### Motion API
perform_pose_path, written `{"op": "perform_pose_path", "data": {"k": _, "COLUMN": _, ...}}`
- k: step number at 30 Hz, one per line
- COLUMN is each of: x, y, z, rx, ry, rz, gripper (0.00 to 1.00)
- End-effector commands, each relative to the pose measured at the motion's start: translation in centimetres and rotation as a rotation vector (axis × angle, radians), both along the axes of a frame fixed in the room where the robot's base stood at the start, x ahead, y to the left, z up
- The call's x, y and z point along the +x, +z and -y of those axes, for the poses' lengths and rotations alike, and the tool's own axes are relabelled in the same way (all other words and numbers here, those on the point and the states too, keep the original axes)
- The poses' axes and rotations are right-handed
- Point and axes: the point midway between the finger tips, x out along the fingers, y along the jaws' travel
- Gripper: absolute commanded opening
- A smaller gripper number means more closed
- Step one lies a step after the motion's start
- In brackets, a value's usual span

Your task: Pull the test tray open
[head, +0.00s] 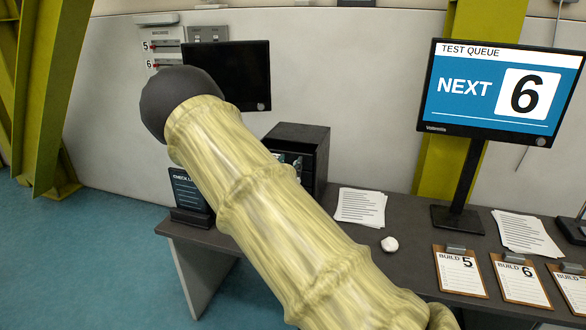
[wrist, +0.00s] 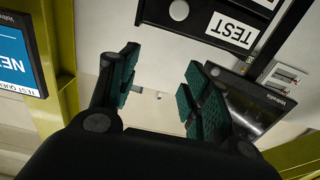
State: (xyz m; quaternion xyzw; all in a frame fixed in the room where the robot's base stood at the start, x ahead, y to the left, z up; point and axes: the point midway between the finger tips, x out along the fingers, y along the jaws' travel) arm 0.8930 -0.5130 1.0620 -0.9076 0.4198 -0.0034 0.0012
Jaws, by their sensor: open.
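In the wrist view, the test tray (wrist: 262,8) shows as a dark front at the top edge, with a white TEST label and a pale round knob (wrist: 179,10). The view cuts off part of it. My gripper (wrist: 161,68) is open there, with nothing between its green-padded fingers. The TEST front lies beyond the fingertips, apart from them. In the head view, a black cabinet (head: 310,141) stands on the desk, partly behind my sleeved arm. I cannot make out the TEST label or my gripper in that view.
The grey desk (head: 405,254) holds papers (head: 361,206), a small white lump (head: 389,244) and clipboards (head: 460,272). A screen reading NEXT 6 (head: 497,92) stands at the right. A dark monitor (head: 240,72) is behind my arm. A yellow-green beam (head: 50,95) rises at left.

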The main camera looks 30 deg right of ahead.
Motion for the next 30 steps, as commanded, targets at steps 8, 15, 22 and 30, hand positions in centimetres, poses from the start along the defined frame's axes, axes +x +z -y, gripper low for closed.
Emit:
{"op": "perform_pose_path", "data": {"k": 8, "x": 0.3, "y": -4.1, "z": 0.0, "rx": 0.0, "ry": 0.001, "rz": -0.003, "gripper": 0.48}}
{"op": "perform_pose_path", "data": {"k": 15, "x": 0.5, "y": -6.2, "z": -0.1, "rx": 0.001, "ry": 0.002, "rz": -0.003, "gripper": 0.48}}
{"op": "perform_pose_path", "data": {"k": 22, "x": 1.3, "y": -6.1, "z": 0.9, "rx": 0.001, "ry": 0.002, "rz": -0.003, "gripper": 0.48}}
{"op": "perform_pose_path", "data": {"k": 30, "x": 4.0, "y": -5.9, "z": 4.1, "rx": 0.0, "ry": 0.002, "rz": -0.003, "gripper": 0.48}}
